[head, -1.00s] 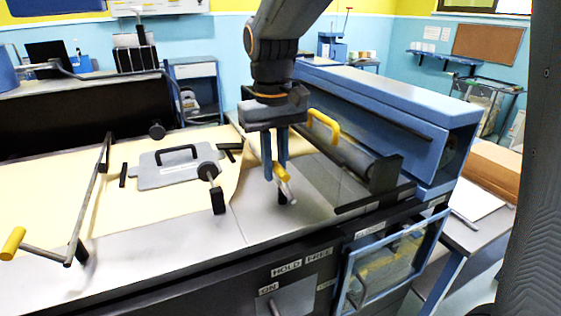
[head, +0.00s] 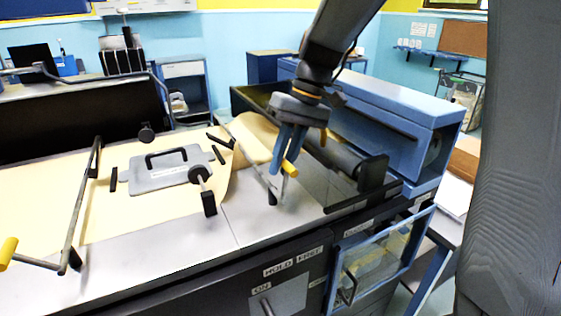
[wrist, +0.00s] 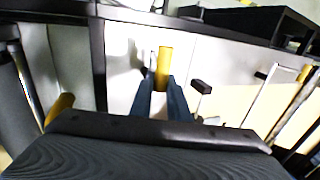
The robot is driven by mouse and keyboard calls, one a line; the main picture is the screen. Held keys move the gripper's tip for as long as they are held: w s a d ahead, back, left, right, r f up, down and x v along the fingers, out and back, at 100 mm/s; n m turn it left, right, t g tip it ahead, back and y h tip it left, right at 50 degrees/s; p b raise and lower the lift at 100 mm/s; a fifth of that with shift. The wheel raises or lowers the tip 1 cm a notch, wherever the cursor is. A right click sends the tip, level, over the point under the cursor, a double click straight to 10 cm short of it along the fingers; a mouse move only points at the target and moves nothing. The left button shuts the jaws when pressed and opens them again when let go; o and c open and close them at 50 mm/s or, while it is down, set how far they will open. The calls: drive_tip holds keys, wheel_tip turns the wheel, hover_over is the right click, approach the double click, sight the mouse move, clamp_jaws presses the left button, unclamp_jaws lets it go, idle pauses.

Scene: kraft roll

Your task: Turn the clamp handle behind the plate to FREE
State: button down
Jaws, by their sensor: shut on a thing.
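My gripper (head: 283,166) is shut on the yellow grip (head: 290,167) of the clamp handle, above the grey deck. In the wrist view the yellow grip (wrist: 164,66) stands between my two blue fingertips (wrist: 163,88). The handle's thin metal lever runs down from the grip beside a small dark post (head: 272,196); the joint is partly hidden by my fingers. The HOLD label (head: 277,268) and the FREE label (head: 309,254) are side by side on the front panel. The grey plate (head: 165,177) with a black handle lies on the paper to the left.
A crank with a yellow grip (head: 8,252) stands at the far left. The long blue housing (head: 380,105) rises on the right. A blue-framed glazed door (head: 383,262) juts from the front. The deck's front strip is clear.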

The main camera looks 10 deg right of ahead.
drive_tip(key=c, duration=1.7)
unclamp_jaws()
drive_tip(key=shift+b+v, duration=0.95)
drive_tip(key=shift+v, duration=2.95)
drive_tip(key=shift+c, duration=0.2)
